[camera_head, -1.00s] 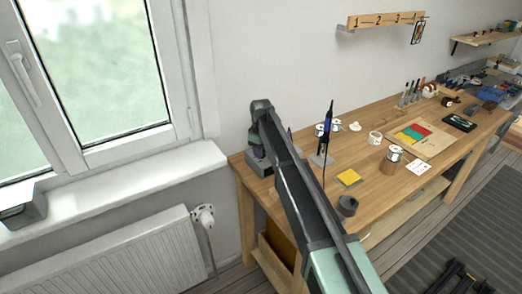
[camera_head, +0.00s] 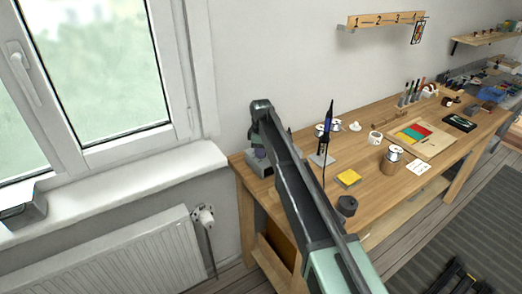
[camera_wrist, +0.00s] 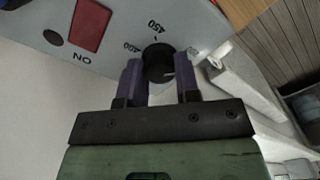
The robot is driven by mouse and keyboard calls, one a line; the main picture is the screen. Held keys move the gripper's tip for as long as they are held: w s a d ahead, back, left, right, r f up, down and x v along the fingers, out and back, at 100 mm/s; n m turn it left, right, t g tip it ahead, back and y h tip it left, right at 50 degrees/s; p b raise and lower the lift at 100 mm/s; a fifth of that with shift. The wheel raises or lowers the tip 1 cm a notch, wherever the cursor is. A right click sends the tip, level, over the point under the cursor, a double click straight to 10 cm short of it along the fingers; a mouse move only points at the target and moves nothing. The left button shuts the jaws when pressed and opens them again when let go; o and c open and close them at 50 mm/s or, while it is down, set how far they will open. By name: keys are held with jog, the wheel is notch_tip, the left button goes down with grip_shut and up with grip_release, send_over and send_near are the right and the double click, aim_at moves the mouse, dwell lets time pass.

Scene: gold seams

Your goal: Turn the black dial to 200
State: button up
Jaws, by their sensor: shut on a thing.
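The black dial (camera_wrist: 158,60) sits on the grey panel of a device, between the two purple fingers of my gripper (camera_wrist: 159,82) in the wrist view. My gripper is shut on the dial. A short white mark on the dial faces the lower right of the picture. The printed 400 and 450 show upside down beside the dial; I cannot read a 200, and the dial's near side is partly hidden. In the head view the grey device (camera_head: 256,167) stands at the left end of the workbench, with my arm partly in front of it.
A red switch (camera_wrist: 90,25) marked ON is on the same panel. The wall and windowsill are close on the left.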

jog(key=o, duration=0.9)
notch_tip(320, 180, up, 11)
jog(key=p, duration=1.1)
jog(key=shift+f, duration=0.1)
